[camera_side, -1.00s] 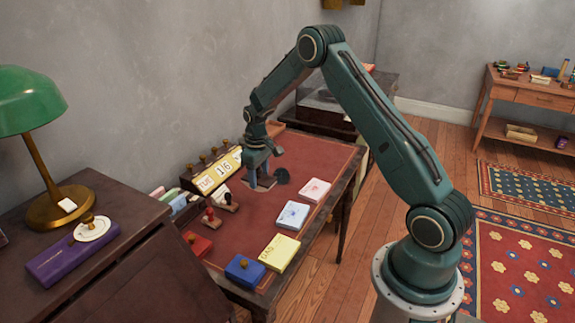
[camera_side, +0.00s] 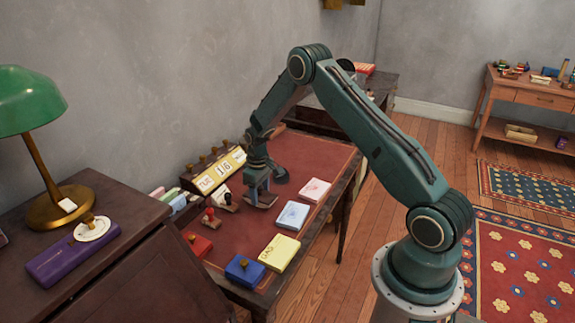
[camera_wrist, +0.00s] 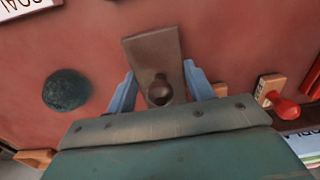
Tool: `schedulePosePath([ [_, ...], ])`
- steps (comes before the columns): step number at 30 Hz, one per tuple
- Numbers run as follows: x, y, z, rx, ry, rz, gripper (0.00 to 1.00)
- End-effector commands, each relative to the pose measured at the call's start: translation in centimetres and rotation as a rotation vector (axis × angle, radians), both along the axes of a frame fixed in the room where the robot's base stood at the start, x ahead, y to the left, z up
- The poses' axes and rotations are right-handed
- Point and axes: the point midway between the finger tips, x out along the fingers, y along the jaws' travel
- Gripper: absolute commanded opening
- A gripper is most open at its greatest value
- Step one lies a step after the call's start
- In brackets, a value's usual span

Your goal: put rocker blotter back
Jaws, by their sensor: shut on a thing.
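The rocker blotter (camera_side: 262,203) is a brown slab with a dark round knob, low over the red desk top (camera_side: 262,230). In the wrist view the blotter (camera_wrist: 152,55) shows its flat top and knob between two blue fingers. My gripper (camera_side: 258,192) is shut on the blotter by its knob. In the wrist view the gripper (camera_wrist: 163,95) has one finger on each side of the knob. The blotter's underside is hidden, and I cannot tell if it touches the desk.
A dark round pad (camera_side: 280,176) lies just behind the blotter. Pink (camera_side: 314,190), light blue (camera_side: 292,215) and yellow (camera_side: 279,252) blocks line the right edge. Red-handled (camera_side: 211,219) and white (camera_side: 226,200) stamps stand left. A date rack (camera_side: 217,172) stands along the wall.

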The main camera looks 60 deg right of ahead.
Motion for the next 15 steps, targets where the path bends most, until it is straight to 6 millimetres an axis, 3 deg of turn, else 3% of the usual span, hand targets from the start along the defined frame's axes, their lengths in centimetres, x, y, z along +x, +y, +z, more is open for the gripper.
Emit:
schedulePosePath([
  [10, 0.03, -0.01, -0.22, 0.000, -0.001, 0.000, 0.32],
  [11, 0.01, 0.00, -0.25, 0.000, 0.000, 0.000, 0.56],
  [13, 0.01, 0.00, -0.23, 0.000, 0.000, 0.000, 0.70],
  [15, 0.01, -0.01, -0.22, 0.000, 0.000, 0.000, 0.74],
])
